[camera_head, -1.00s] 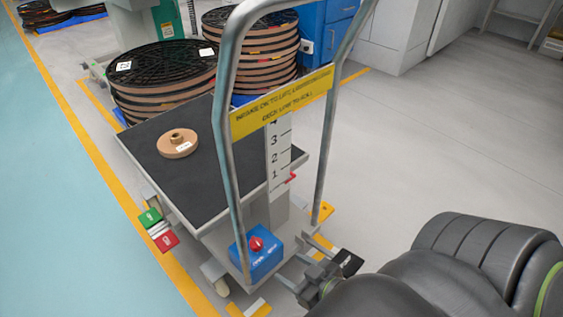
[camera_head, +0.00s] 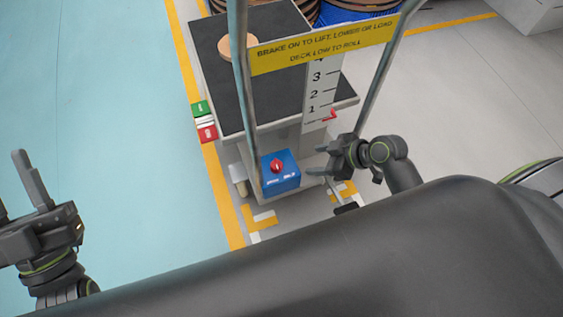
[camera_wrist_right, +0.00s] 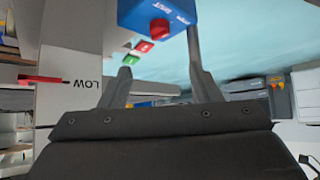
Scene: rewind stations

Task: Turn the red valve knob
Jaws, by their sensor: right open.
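The red valve knob (camera_head: 277,166) sits on the top of a blue box (camera_head: 283,183) at the near end of the lift cart. In the right wrist view the red knob (camera_wrist_right: 160,29) shows at the top, beyond the fingertips, with the blue box (camera_wrist_right: 140,12) behind it. My right gripper (camera_head: 312,160) is open and empty, just right of the box and apart from the knob. My left gripper (camera_head: 10,183) is open and empty at the left edge, far from the cart; its outer finger is partly cut off.
The cart's metal handle (camera_head: 243,80) rises beside the box, with a yellow sign (camera_head: 325,45) across it. A height scale (camera_head: 319,92) stands behind. Green (camera_head: 200,108) and red (camera_head: 207,134) pedals are at the cart's left side. Open floor lies left of the yellow line.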

